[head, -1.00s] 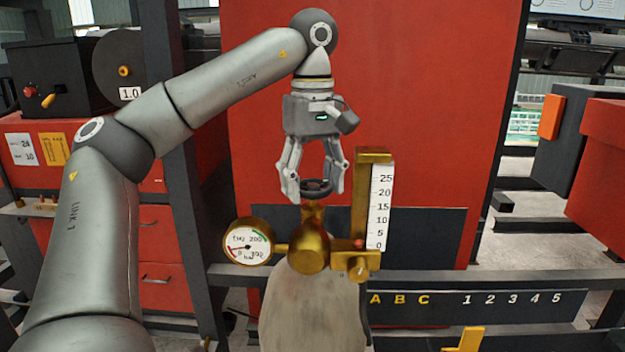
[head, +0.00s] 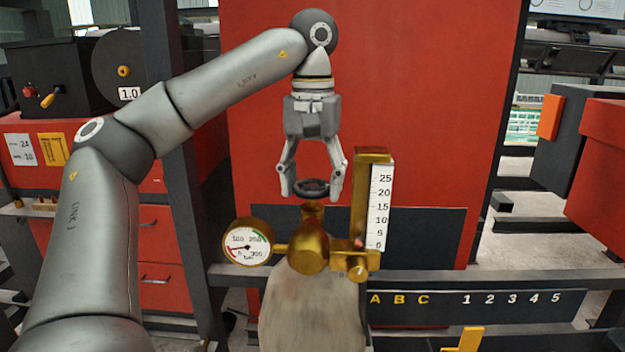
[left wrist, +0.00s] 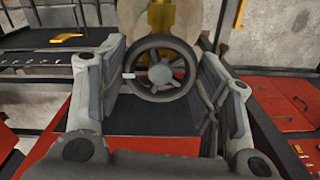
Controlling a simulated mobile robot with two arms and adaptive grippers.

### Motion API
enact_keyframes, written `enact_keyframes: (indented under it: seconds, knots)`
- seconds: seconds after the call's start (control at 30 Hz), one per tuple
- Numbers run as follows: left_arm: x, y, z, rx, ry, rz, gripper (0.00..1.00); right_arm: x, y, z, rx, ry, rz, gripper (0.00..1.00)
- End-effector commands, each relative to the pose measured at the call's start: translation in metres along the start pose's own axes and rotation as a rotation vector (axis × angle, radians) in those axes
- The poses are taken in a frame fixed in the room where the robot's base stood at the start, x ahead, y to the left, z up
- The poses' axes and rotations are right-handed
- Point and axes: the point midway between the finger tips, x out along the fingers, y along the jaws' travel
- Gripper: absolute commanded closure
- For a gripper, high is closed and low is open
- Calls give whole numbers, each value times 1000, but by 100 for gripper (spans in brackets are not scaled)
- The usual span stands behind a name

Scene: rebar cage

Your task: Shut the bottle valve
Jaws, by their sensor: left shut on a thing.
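The gas bottle (head: 312,310) is a pale grey cylinder standing upright, with a brass valve body (head: 309,252) on top. The dark round handwheel (head: 312,188) sits above the brass stem and shows with its spokes in the left wrist view (left wrist: 161,70). My left gripper (head: 313,190) points straight down and is shut on the handwheel, one finger on each side of the rim. A round pressure gauge (head: 247,243) is at the left of the valve, its needle near the low end. A flow tube with a white scale (head: 380,206) stands at the right. My right gripper is not in view.
A red panel (head: 420,100) stands behind the bottle. A dark rail (head: 520,305) with letters and numbers crosses at the right. A red drawer cabinet (head: 160,240) and a dark box with a crank (head: 55,78) are at the left.

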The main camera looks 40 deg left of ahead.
Motion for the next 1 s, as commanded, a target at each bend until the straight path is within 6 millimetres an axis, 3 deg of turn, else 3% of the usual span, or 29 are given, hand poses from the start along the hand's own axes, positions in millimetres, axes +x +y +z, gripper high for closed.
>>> enact_keyframes:
  seconds: [0.53, 0.57, 0.7, 1.0]
  knots:
    - [-2, 0, 0, 29, 4, 4, 65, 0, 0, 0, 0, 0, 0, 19]
    - [-2, 0, 0, 29, 4, 4, 40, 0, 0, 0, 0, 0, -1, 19]
    - [-2, 0, 0, 28, 3, 3, 21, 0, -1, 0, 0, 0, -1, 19]
    - [0, 0, 0, 27, 1, 1, 19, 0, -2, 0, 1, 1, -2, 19]
